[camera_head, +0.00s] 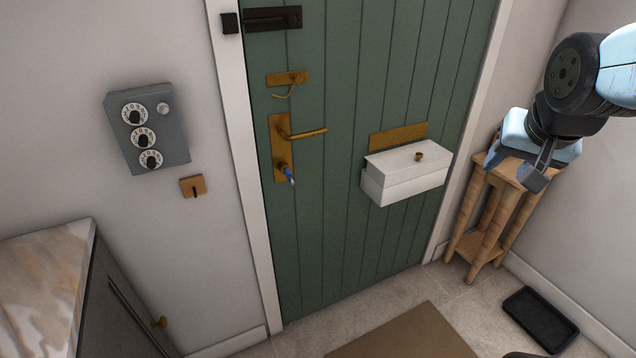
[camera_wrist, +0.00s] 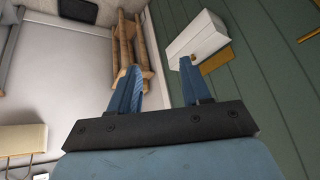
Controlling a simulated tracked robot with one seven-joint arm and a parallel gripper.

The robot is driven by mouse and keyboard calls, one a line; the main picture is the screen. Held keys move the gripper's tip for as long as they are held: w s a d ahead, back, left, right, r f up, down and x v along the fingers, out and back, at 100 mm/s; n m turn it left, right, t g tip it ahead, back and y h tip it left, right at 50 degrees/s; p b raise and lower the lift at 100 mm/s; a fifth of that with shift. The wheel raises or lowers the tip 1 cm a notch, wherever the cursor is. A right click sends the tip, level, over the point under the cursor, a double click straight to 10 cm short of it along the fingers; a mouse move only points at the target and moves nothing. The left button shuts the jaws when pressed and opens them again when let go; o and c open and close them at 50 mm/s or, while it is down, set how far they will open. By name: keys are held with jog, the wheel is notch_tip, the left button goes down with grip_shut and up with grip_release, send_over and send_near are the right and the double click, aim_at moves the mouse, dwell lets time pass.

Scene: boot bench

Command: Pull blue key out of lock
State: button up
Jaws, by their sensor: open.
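My gripper (camera_head: 512,170) is at the right, in front of the wooden stand, well away from the key. Its two blue fingers are apart with nothing between them, as the wrist view (camera_wrist: 158,82) also shows. The key is not in the wrist view.
A white box (camera_head: 405,180) juts from the door between my gripper and the key. A wooden stand (camera_head: 480,212) and black tray (camera_head: 540,320) are at the right. A grey dial panel (camera_head: 172,145), a small keyhole plate (camera_head: 193,187) and a marble-topped cabinet (camera_head: 50,265) are at the left.

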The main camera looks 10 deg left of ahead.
jog(key=w+a+f+m+t+y, duration=0.1)
jog(key=w+a+f+m, duration=0.2)
jog(key=w+a+f, duration=0.5)
jog(key=m+t+y, duration=0.5)
jog(key=m+y, duration=0.4)
jog(key=m, duration=1.4)
send_near(290, 174)
jog(key=x, duration=1)
grip_shut()
